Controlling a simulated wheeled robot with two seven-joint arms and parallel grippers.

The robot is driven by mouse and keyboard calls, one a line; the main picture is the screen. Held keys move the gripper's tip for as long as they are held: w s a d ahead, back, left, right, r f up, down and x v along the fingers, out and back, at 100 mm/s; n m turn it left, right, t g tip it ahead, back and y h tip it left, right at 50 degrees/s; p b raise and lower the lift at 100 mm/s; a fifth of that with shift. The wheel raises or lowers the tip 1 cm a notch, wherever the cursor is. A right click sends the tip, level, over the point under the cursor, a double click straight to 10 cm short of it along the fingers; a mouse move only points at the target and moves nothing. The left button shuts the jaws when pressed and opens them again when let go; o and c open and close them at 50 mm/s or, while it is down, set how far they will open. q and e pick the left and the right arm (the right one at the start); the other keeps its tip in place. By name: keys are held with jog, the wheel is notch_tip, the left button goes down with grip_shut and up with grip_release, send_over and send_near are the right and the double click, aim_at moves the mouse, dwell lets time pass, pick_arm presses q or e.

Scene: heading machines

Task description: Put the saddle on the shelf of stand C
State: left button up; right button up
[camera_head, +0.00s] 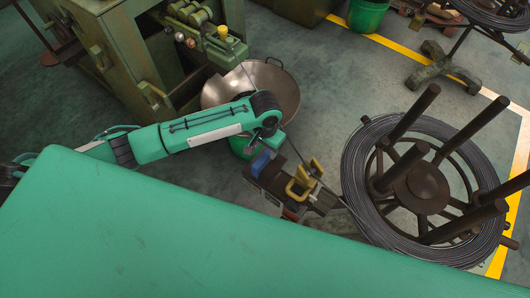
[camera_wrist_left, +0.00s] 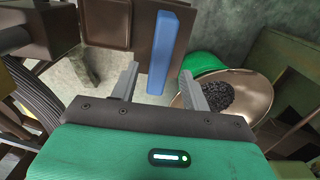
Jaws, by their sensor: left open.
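A yellow bracket-like piece (camera_head: 300,184) is on the stand beside a thin wire. I cannot tell which piece is the saddle, and no letter C is legible. My right gripper is not in view.
A large wire coil on a dark spoked reel (camera_head: 422,188) stands right of the stand. A wide metal pan (camera_head: 282,88) and a green bucket (camera_head: 240,148) are close to my left arm. A green machine (camera_head: 130,50) stands behind.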

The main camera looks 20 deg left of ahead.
pick_arm(q)
notch_tip(320, 180, up, 7)
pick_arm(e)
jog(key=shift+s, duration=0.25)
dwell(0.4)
